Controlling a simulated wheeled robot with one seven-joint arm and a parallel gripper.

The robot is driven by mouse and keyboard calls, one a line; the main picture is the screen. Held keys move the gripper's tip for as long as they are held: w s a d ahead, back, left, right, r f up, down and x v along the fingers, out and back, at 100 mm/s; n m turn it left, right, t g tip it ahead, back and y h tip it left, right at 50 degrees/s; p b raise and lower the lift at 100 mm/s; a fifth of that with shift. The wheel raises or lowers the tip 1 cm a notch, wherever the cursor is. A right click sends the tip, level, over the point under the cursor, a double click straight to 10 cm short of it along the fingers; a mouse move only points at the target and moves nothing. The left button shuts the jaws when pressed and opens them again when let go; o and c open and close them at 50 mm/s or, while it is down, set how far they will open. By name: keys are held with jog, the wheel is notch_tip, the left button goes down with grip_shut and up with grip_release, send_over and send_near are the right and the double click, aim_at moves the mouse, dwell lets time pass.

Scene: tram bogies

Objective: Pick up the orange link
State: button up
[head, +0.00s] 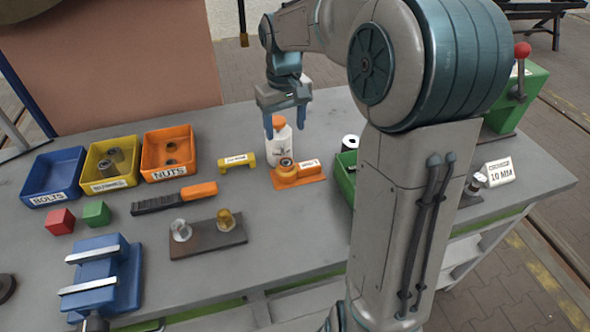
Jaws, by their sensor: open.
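The orange link (289,174) appears to be the labelled orange piece near the middle of the bench, with a round end around a dark metal part. It sits on or above a flat orange plate (312,181); I cannot tell whether they are separate pieces. My gripper (285,122) is open, pointing down, beyond the link in the head view. Its fingers show on either side of the orange cap of a white bottle (281,145). I cannot tell whether they touch the bottle. The link stands nearer the camera than the gripper, apart from it.
A yellow labelled piece (237,160) lies left of the link. Blue (52,178), yellow (110,164) and orange (169,153) bins stand at left. A brush (172,199), a dark block (208,238) and a blue vise (104,275) are nearer. A green bin (344,180) is partly hidden by my arm.

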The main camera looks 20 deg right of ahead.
aim_at(286, 162)
notch_tip(286, 162, down, 12)
jog(key=shift+s+r+p, duration=0.15)
jog(key=shift+r+p, duration=0.1)
jog(key=shift+p, duration=0.15)
grip_shut()
